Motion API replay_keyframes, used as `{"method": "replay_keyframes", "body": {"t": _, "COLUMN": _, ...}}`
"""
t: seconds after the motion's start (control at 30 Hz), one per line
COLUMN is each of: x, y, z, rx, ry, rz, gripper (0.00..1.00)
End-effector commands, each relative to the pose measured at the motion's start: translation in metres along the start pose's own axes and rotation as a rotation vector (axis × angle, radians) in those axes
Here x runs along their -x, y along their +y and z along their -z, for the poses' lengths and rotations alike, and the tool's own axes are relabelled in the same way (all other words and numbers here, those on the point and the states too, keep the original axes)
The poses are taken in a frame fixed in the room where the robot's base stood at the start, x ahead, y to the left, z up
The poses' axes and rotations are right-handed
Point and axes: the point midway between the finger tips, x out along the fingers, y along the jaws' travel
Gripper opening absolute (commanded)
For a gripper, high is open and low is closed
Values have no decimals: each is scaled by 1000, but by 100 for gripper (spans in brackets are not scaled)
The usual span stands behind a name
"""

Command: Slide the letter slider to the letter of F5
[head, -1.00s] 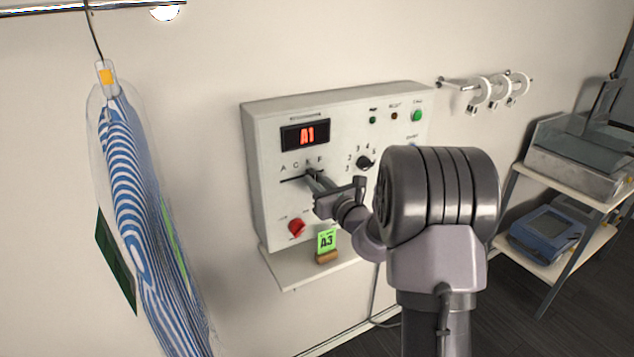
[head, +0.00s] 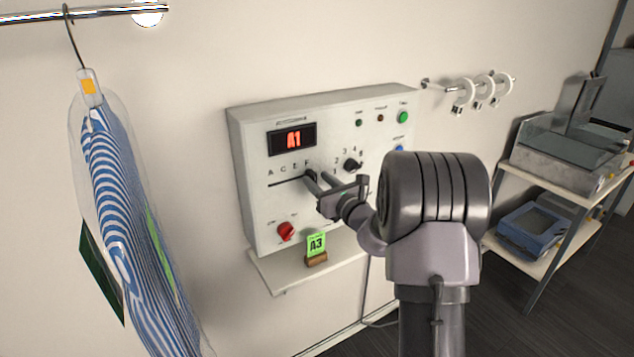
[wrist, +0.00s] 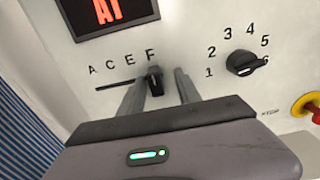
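The letter slider's black knob (wrist: 155,82) stands at the right end of its slot (wrist: 115,85), below the printed F. My gripper (wrist: 160,82) is open, with one finger on each side of the knob. The left finger is close beside the knob; I cannot tell if it touches. A gap shows between the knob and the right finger. In the head view my gripper (head: 319,178) is at the panel (head: 255,215), and its fingers hide most of the knob. The red display (head: 293,139) reads A1.
A black rotary number knob (wrist: 245,63) is right of the fingers. A red knob (head: 286,231) sits below the slot. A green A3 card (head: 316,244) stands on the shelf (head: 275,275). A striped garment (head: 115,200) hangs at left, and a cart (head: 545,180) stands at right.

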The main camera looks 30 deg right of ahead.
Motion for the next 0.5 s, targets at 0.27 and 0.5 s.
{"method": "replay_keyframes", "body": {"t": 0.27, "x": 4, "y": 0, "z": 0, "rx": -1, "ry": 1, "rz": 0, "gripper": 40}}
{"method": "replay_keyframes", "body": {"t": 0.5, "x": 61, "y": 0, "z": -1, "rx": -2, "ry": 1, "rz": 3, "gripper": 40}}
